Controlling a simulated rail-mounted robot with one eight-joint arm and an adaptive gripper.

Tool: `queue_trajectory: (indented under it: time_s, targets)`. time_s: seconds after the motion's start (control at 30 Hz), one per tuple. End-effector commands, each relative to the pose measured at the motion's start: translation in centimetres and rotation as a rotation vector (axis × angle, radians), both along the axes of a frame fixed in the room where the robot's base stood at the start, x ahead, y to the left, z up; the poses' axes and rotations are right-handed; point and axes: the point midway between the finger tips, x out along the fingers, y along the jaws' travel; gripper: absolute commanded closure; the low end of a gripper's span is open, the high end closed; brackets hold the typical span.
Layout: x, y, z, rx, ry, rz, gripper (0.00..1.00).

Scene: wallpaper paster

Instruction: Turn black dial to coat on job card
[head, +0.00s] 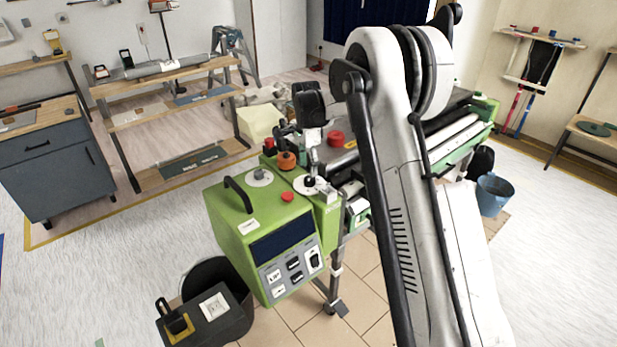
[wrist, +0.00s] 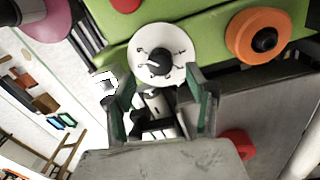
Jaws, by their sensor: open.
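The black dial (wrist: 159,60) is a small black knob on a round white plate with dark marks around it. In the wrist view it lies just beyond my gripper (wrist: 160,103), roughly between the lines of its two fingers. My gripper is open, with nothing between the fingers; I cannot tell whether a fingertip touches the plate. In the head view the dial (head: 309,182) sits on top of the green machine, with my wrist above it. The dial's marks are too small to read. I cannot make out the job card.
An orange knob (wrist: 258,36) with a black centre is close to the dial. A red button (head: 287,197) is also near it. The green control box (head: 228,211) carries a dark display and switches. A black bin (head: 210,275) and a blue bucket (head: 493,194) stand on the floor.

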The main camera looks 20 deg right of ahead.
Motion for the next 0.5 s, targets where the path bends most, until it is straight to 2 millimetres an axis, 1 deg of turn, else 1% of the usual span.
queue_trajectory:
  time_s: [0.03,0.1,0.2,0.33,0.5]
  targets:
    - [0.0,0.0,-0.9,0.000,0.000,0.000,0.49]
    - [-0.1,0.0,-2.0,0.000,0.000,0.000,0.49]
    - [-0.1,0.0,-3.3,0.000,0.000,0.000,0.49]
    - [-0.2,-0.1,-4.4,0.000,0.000,0.000,0.49]
    - [-0.2,-0.1,-5.0,0.000,0.000,0.000,0.49]
